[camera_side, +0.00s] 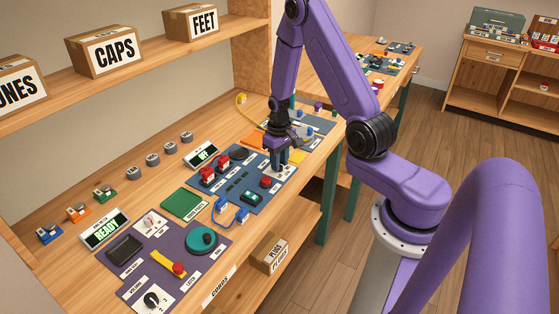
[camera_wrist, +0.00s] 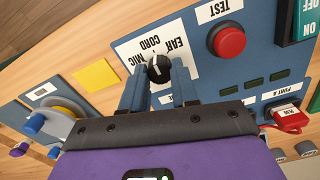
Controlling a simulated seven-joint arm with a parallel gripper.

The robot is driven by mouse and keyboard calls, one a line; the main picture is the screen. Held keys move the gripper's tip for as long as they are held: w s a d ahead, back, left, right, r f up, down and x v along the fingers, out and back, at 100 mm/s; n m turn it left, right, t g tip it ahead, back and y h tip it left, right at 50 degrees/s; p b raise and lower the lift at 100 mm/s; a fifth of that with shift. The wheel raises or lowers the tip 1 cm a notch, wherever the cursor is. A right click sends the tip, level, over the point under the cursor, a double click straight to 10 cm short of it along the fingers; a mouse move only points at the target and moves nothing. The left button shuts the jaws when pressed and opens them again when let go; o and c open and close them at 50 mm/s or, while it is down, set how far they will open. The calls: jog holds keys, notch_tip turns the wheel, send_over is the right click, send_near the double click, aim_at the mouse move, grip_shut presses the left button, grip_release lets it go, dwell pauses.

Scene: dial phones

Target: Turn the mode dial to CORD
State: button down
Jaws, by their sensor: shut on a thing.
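The mode dial (camera_wrist: 159,69) is a round black knob with a white pointer line, on a white plate on the blue panel (camera_wrist: 238,65). Its labels EAR, CORD and MIC appear upside down in the wrist view. The pointer line runs roughly up the picture toward the labels; which one it marks I cannot tell for sure. My gripper (camera_wrist: 160,75) is shut on the dial, with one blue finger on each side. In the side view my gripper (camera_side: 279,166) reaches down to the panel's right part and hides the dial.
A red TEST button (camera_wrist: 229,42) sits close to the dial. Red plugs (camera_side: 207,174) and a display (camera_side: 203,154) stand left of my gripper. A blue cord (camera_side: 231,211) lies in front. A purple panel (camera_side: 205,222) and a READY display (camera_side: 105,230) are further left.

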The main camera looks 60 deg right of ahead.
jog(key=c, duration=0.9)
grip_release()
jog(key=shift+o, duration=0.2)
jog(key=shift+r, duration=0.1)
notch_tip(320, 180, up, 17)
jog(key=shift+r, duration=0.15)
